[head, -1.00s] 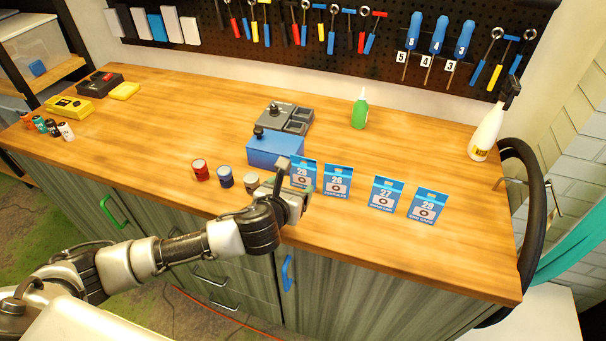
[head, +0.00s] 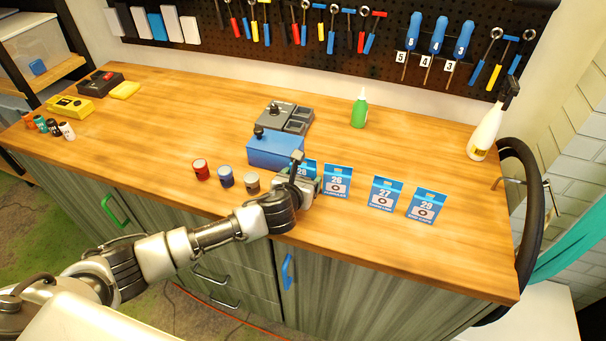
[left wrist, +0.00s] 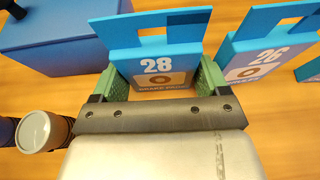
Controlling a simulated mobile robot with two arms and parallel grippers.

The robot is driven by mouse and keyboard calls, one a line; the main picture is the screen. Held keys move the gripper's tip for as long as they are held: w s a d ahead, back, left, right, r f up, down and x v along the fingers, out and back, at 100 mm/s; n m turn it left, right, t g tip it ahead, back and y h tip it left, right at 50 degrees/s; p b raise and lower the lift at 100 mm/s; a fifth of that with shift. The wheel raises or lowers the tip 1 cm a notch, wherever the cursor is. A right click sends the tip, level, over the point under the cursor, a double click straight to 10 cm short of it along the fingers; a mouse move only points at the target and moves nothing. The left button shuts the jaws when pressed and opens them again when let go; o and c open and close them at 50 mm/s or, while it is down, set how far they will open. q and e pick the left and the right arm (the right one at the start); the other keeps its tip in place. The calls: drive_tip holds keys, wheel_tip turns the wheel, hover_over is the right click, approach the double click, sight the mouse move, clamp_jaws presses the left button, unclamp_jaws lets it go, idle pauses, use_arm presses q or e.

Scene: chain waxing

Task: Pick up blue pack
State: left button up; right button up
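Several blue packs stand in a row on the workbench: pack 28 (head: 311,167), pack 26 (head: 337,181), pack 27 (head: 385,194) and pack 29 (head: 424,206). My left gripper (head: 306,181) is at pack 28 and hides most of it in the head view. In the left wrist view, pack 28 (left wrist: 165,62) stands upright between the two green fingers of the left gripper (left wrist: 160,75). The fingers are apart, one on each side of it; firm contact does not show. Pack 26 (left wrist: 262,55) is just to the right. My right gripper is not in view.
A blue box (head: 275,152) stands close behind and left of pack 28. Red, blue and grey tins (head: 252,182) are to the left. A green bottle (head: 359,110) and a white spray bottle (head: 485,135) stand further back. The front right of the workbench (head: 460,260) is clear.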

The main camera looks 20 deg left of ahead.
use_arm(q)
drive_tip(key=c, duration=0.5)
wheel_tip(320, 180, up, 18)
drive_tip(key=shift+b, duration=0.35)
